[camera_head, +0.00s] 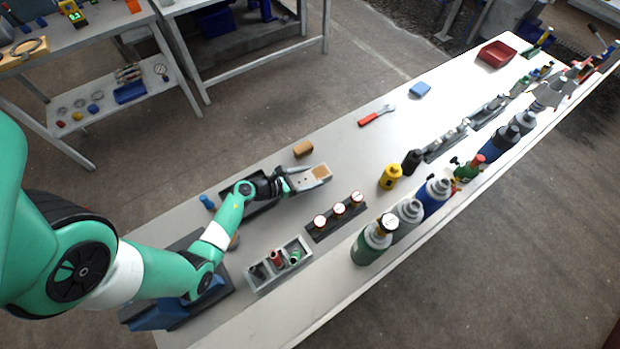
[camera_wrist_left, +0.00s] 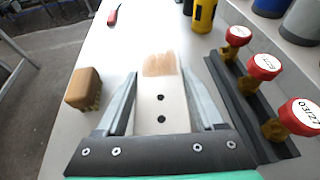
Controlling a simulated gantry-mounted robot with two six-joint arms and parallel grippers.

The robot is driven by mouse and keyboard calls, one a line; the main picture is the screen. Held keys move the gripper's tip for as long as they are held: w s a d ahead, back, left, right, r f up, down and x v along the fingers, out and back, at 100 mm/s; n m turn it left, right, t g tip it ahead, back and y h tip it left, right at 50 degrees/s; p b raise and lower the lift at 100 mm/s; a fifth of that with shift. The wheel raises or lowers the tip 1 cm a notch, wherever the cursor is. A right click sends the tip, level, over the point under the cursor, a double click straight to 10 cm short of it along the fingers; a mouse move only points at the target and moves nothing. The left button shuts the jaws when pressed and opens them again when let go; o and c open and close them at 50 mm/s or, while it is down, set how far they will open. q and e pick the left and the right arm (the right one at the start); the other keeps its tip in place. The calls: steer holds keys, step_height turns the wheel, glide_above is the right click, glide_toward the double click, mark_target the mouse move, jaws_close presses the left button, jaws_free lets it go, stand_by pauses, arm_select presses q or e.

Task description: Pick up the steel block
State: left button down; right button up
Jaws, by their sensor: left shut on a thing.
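The steel block (camera_head: 321,171) is pale grey with a brownish patch at its far end. My left gripper (camera_head: 308,180) is shut on it, over the near part of the table. In the left wrist view the block (camera_wrist_left: 159,88) lies between the two fingers of my left gripper (camera_wrist_left: 163,95), its brown patch pointing away and two dark holes in its near part. Whether it touches the table or is raised a little, I cannot tell. My right gripper is in no view.
A brown brush-like block (camera_head: 303,149) lies close left of the gripper. A rack of red-capped valves (camera_head: 337,218) and a grey bin (camera_head: 279,264) stand to the right and nearer. Gas cylinders (camera_head: 374,240) line the right edge.

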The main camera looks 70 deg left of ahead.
arm_select(q)
step_height(320, 180, up, 15)
steer(key=p, duration=0.8)
step_height(320, 180, up, 9)
steer(key=p, duration=0.3)
glide_above(310, 176)
steer(key=shift+d+r, duration=0.1)
steer(key=shift+d, duration=0.05)
